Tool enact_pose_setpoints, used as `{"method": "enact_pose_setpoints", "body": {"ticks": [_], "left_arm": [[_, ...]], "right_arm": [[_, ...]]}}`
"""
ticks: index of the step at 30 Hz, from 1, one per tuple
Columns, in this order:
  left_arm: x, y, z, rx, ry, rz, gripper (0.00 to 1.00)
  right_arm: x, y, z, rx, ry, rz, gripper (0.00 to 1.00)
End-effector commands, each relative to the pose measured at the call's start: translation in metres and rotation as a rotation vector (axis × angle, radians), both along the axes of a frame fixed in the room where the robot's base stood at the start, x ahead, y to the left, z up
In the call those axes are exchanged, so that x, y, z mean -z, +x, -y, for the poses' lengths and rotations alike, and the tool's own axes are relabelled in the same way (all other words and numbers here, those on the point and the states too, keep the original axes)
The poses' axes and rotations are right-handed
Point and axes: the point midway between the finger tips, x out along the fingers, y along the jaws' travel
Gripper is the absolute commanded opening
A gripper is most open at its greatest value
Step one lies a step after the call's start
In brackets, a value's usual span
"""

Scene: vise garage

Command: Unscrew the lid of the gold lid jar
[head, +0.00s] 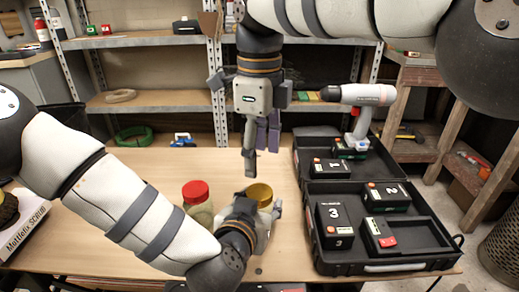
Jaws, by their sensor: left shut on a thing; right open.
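The gold lid jar (266,207) stands on the wooden table, with its gold lid (260,193) on top. My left gripper (262,212) is shut on the gold lid jar at its body, below the lid; my wrist hides part of the jar. My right gripper (250,165) is open and empty, pointing down above the table, up and a little left of the gold lid in the picture. A second jar with a red lid (196,191) stands just left of the gold lid jar, partly hidden by my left arm.
An open black case (375,268) on the right of the table holds numbered battery packs (335,218) and a cordless drill (358,110). Metal shelves (150,102) stand behind the table. Bare tabletop lies behind the jars.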

Motion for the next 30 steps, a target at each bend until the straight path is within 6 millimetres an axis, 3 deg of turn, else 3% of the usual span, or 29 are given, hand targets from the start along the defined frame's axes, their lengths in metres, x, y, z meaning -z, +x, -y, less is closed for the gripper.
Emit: {"method": "enact_pose_setpoints", "body": {"ticks": [15, 24, 30], "left_arm": [[0.0, 0.0, 0.0, 0.0, 0.0, -0.001, 0.0], [0.0, 0.0, 0.0, 0.0, 0.0, -0.001, 0.0], [0.0, 0.0, 0.0, 0.0, 0.0, -0.001, 0.0]], "right_arm": [[0.077, -0.001, 0.0, 0.042, -0.001, -0.003, 0.59], [0.08, 0.0, 0.0, 0.041, 0.0, -0.001, 0.59], [0.08, 0.0, 0.0, 0.041, 0.0, -0.001, 0.14]]}}
